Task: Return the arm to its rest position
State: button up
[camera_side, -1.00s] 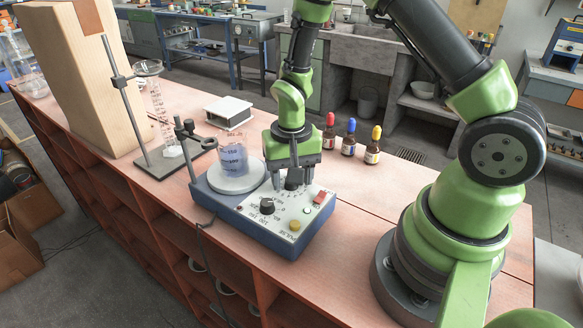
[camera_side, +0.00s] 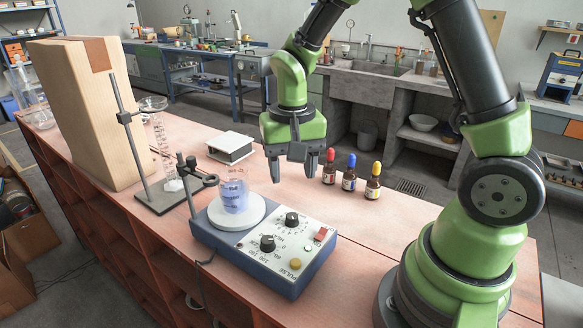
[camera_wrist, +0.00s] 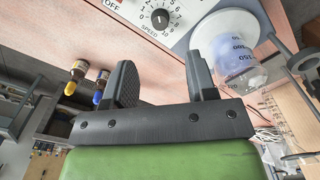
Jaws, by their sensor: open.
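My gripper (camera_side: 293,168) is open and empty, hanging fingers-down above and behind the knobs of the blue and white hotplate stirrer (camera_side: 270,278). It is clear of the stirrer. In the wrist view my two dark fingers (camera_wrist: 160,75) stand apart, with nothing between them. The speed knob (camera_wrist: 160,18) shows beyond them. A beaker of bluish liquid (camera_side: 235,196) stands on the stirrer's round white plate (camera_side: 217,216). A second knob (camera_side: 267,243) and a red switch (camera_side: 320,235) are on the panel.
Three dropper bottles with red (camera_side: 331,154), blue (camera_side: 351,160) and yellow (camera_side: 376,168) caps stand right of my gripper.

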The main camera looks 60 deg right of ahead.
jog(key=s+a+r+n+t+y, duration=0.1)
jog(key=s+a+r+n+t, duration=0.1)
jog(key=s+r, duration=0.4)
jog(key=s+a+r+n+t+y, duration=0.1)
jog(key=s+a+r+n+t, duration=0.1)
jog(key=s+r+t, duration=0.3)
notch_tip(320, 180, up, 4)
jog(key=shift+s+a+r, duration=0.15)
jog(key=shift+s+a, duration=0.15)
jog(key=shift+s, duration=0.85)
